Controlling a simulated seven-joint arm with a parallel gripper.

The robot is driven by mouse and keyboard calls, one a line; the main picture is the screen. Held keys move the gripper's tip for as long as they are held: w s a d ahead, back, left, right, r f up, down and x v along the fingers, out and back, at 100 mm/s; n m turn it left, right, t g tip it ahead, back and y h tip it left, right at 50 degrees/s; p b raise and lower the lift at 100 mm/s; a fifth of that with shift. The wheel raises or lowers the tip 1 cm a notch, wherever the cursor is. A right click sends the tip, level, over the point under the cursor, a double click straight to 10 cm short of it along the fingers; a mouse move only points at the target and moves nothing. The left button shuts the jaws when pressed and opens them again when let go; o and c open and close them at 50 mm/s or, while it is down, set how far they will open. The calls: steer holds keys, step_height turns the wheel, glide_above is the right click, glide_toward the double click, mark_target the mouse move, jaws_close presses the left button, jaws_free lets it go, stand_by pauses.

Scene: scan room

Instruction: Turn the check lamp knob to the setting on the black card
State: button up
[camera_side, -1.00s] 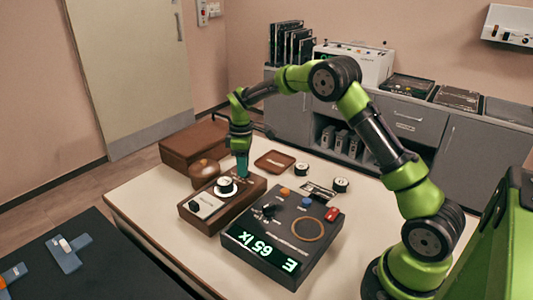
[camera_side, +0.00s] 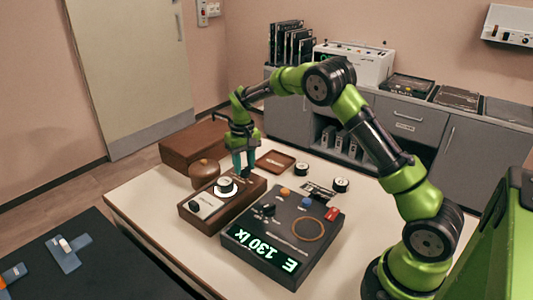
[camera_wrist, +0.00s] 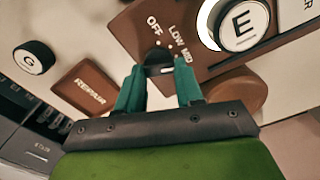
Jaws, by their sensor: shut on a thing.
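The dark knob (camera_wrist: 155,58) sits below those labels. My gripper (camera_wrist: 160,80) has its teal fingers shut on this knob, one on each side. In the side view my gripper (camera_side: 243,165) points down at the box's far right end, where the fingers hide the knob. I cannot tell which label the knob points at. A white disc marked E (camera_side: 225,186) lies on the box. I cannot make out the black card.
The dark meter box (camera_side: 270,248) in front reads E 130 lx. Two round pucks (camera_side: 341,184) and a brown REPAIR tray (camera_side: 275,161) lie behind it. A round wooden pot (camera_side: 204,172) and a large brown case (camera_side: 195,143) stand near the box's far side.

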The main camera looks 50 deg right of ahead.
steer(key=m, duration=0.3)
steer(key=shift+m, duration=0.3)
steer(key=shift+s+d+m, duration=0.1)
steer(key=shift+m, duration=1.8)
steer(key=o, duration=1)
steer(key=shift+o, duration=0.2)
step_height(320, 180, up, 17)
steer(key=shift+f, duration=0.1)
